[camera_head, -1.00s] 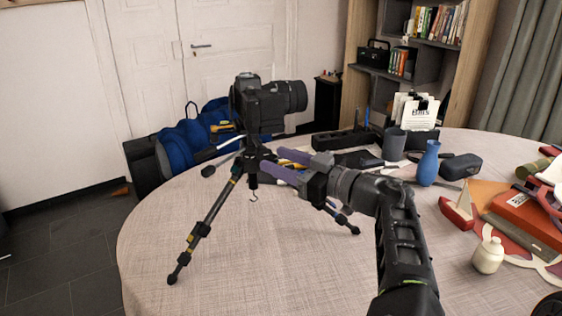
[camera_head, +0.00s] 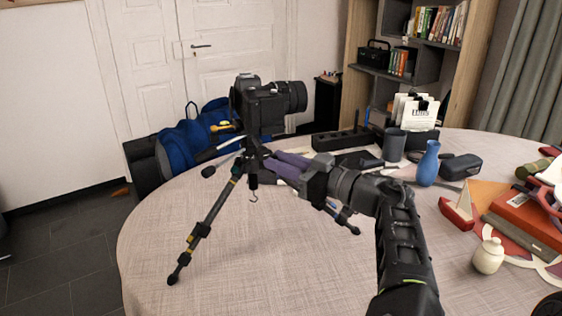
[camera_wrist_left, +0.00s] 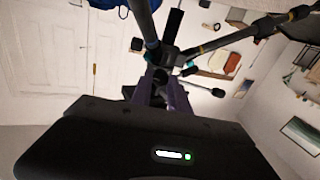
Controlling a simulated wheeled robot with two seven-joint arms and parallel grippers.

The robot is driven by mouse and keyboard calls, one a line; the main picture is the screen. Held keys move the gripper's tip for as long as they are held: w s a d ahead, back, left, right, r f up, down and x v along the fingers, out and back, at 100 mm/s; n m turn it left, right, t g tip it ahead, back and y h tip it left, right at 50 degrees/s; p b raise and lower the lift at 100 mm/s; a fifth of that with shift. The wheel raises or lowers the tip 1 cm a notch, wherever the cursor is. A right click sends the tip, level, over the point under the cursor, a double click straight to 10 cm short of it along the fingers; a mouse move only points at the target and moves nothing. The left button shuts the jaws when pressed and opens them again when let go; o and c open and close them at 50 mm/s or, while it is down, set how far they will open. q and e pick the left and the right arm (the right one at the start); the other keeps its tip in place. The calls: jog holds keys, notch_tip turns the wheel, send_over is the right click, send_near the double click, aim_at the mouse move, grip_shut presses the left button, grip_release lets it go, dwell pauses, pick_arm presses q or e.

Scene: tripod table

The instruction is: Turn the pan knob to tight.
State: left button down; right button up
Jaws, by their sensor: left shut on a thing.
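A black camera (camera_head: 262,108) sits upright on a tripod (camera_head: 213,212) that stands on the table. My left gripper (camera_head: 268,158) reaches the tripod head from the right, just below the camera. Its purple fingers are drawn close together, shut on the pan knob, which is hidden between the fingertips. In the left wrist view the purple fingers (camera_wrist_left: 165,78) meet the tripod head, with the tripod legs (camera_wrist_left: 240,36) spreading beyond. I cannot read how the knob is turned. My right gripper is not in view.
The round table (camera_head: 290,265) is clear at the front. A blue vase (camera_head: 428,164), a grey cup (camera_head: 394,146) and a black power strip (camera_head: 343,140) stand behind the arm.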

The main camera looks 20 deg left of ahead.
pick_arm(q)
jog(key=shift+m, duration=0.4)
jog(key=c, duration=1.3)
grip_release()
jog(key=shift+o, duration=0.2)
jog(key=shift+d, duration=0.1)
jog(key=v, duration=0.7)
jog(key=shift+s+d, duration=0.15)
jog(key=shift+d, duration=0.1)
